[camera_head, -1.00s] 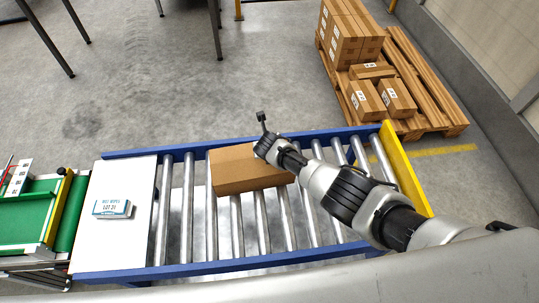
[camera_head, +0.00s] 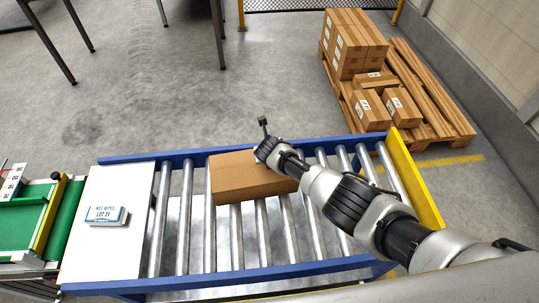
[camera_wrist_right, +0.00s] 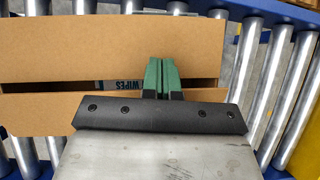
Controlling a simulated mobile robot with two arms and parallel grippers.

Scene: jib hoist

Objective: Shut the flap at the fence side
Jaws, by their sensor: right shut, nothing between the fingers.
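The cardboard box (camera_head: 250,176) sits on the roller conveyor, under my right wrist in the head view. In the right wrist view a wide cardboard flap (camera_wrist_right: 110,48) lies across the upper part, toward the far rail and fence. A second flap (camera_wrist_right: 40,109) shows below it. A narrow gap separates them, with a packet marked WIPES (camera_wrist_right: 115,84) visible inside. My right gripper (camera_wrist_right: 164,66) is shut and empty, its green fingers over the gap and the upper flap's near edge. I cannot tell whether they touch. In the head view its fingers are hidden. My left gripper is out of view.
The conveyor has blue rails (camera_head: 190,285) and a yellow end stop (camera_head: 412,180). A white plate (camera_head: 105,250) at left bears a labelled pack (camera_head: 106,215). A pallet (camera_head: 440,110) with boxes stands at far right. A mesh fence (camera_head: 290,4) runs along the back.

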